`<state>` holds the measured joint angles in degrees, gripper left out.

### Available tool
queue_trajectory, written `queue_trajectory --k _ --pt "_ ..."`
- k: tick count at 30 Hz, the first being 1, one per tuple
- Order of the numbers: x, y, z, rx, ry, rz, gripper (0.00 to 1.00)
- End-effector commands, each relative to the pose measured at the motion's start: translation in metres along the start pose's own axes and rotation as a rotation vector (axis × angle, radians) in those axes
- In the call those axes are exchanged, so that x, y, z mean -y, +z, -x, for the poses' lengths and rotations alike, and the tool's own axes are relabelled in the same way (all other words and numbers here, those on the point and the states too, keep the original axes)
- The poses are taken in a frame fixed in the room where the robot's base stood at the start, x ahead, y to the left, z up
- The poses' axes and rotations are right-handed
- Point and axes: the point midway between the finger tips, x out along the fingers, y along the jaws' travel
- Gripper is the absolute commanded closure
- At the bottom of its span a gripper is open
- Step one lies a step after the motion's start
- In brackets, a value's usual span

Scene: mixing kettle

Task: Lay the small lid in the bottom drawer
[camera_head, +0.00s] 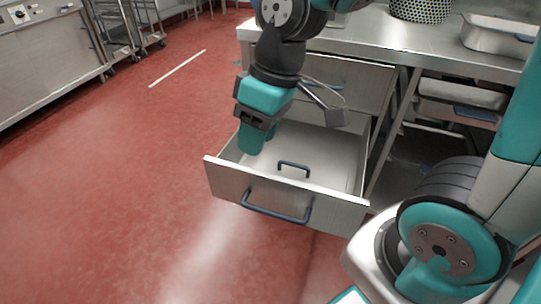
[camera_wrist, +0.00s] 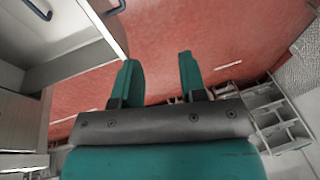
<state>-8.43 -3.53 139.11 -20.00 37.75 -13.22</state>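The bottom drawer (camera_head: 225,180) is pulled out, its front panel and dark handle facing the near side. The small lid (camera_head: 325,160), a pale grey plate with a dark loop handle, appears to lie flat inside it; its left part is hidden behind my gripper. My gripper (camera_head: 253,147) points down over the left part of the drawer, to the left of the lid's handle. In the wrist view my gripper (camera_wrist: 157,58) has its two teal fingers apart with nothing between them. The lid's handle shows at the upper left there, clear of the fingers.
A closed upper drawer (camera_head: 335,84) sits above the open one, under a steel counter (camera_head: 395,42). A perforated pot (camera_head: 420,10) and a metal tray (camera_head: 495,38) stand on the counter. The red floor (camera_head: 120,190) to the left is clear.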

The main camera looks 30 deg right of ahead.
Motion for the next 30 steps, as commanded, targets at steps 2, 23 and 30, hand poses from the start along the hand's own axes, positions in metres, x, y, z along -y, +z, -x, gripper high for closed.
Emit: queue_trajectory --k 2,23,30 --pt "0.038 0.017 0.011 -0.014 -0.036 0.008 0.61" --pt "0.082 0.047 0.022 -0.012 -0.091 0.001 0.61" --pt "0.082 0.046 0.022 -0.012 -0.090 0.001 0.61"
